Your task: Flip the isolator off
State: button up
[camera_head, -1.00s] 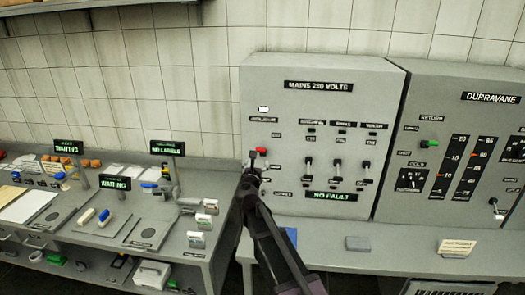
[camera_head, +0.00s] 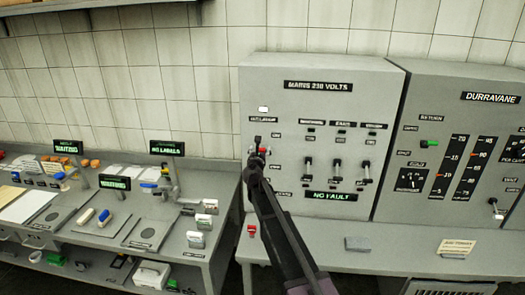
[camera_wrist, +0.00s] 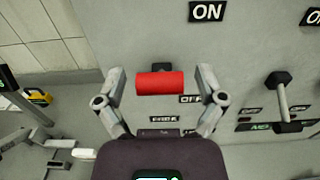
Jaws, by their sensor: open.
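The isolator is the leftmost switch on the grey panel marked MAINS 230 VOLTS (camera_head: 320,86). Its red handle (camera_wrist: 160,83) lies crosswise between my fingertips in the wrist view, below the ON label (camera_wrist: 207,12) and just above and left of the OFF label (camera_wrist: 190,99). My gripper (camera_wrist: 160,72) is open, with one finger on each side of the handle and a visible gap at both ends. In the head view my gripper (camera_head: 258,154) is at the isolator and partly hides it. Depth between fingers and handle is hard to judge.
Several dark-knobbed levers (camera_head: 337,166) sit on the panel to the right, close to my gripper. A second panel marked DURRAVANE (camera_head: 491,98) stands further right. A cluttered workbench (camera_head: 165,240) is at left. A small red object (camera_head: 252,230) lies on the ledge below.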

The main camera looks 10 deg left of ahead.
grip_shut()
jog(key=shift+s+d+f, duration=0.1)
jog(key=shift+d, duration=0.05)
jog(key=shift+s+f, duration=0.1)
notch_tip(320, 180, down, 10)
jog(key=b, duration=1)
jog(key=shift+b, duration=0.35)
jog(key=shift+f, duration=0.1)
dwell(0.4)
